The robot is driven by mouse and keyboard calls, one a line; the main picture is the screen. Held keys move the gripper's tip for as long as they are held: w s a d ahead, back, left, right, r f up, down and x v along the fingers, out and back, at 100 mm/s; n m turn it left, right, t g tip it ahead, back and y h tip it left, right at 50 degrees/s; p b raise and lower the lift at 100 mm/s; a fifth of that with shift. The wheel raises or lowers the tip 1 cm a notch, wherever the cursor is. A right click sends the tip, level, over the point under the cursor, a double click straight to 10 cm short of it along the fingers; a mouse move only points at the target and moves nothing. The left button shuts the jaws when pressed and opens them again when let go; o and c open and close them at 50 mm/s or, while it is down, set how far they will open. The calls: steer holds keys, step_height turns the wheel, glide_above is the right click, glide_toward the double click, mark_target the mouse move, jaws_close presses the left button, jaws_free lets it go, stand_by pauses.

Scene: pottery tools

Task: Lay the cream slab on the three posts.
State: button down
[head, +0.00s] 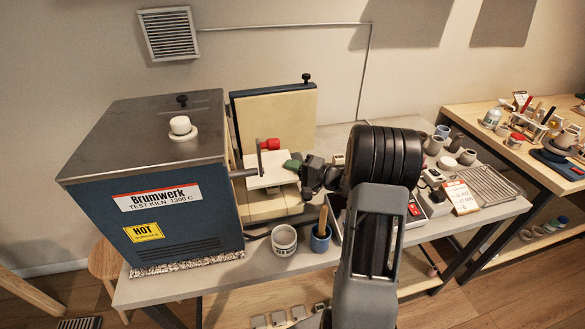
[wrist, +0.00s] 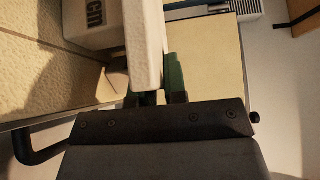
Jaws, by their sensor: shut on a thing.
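The cream slab (head: 268,170) is held by my gripper (head: 291,166) in front of the open kiln (head: 165,190), roughly level in the head view. In the wrist view the slab (wrist: 146,45) shows edge-on between my fingers; one green fingertip (wrist: 175,78) lies along its right side. My gripper is shut on the slab's right end. The three posts cannot be made out; the kiln interior is mostly hidden in the head view. A white block with dark lettering (wrist: 92,22) shows beside the slab in the wrist view, partly hidden.
The kiln's cream-lined door (head: 280,122) stands open behind the slab. A red-ended handle (head: 269,144) is close above the slab. A white pot (head: 284,241) and a blue cup (head: 320,238) stand on the table in front. Several small pots and tools crowd the right side.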

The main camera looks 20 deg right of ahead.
steer(key=shift+r, duration=0.1)
steer(key=c, duration=1.6)
jaws_free()
steer(key=o, duration=0.4)
steer(key=shift+o, duration=0.2)
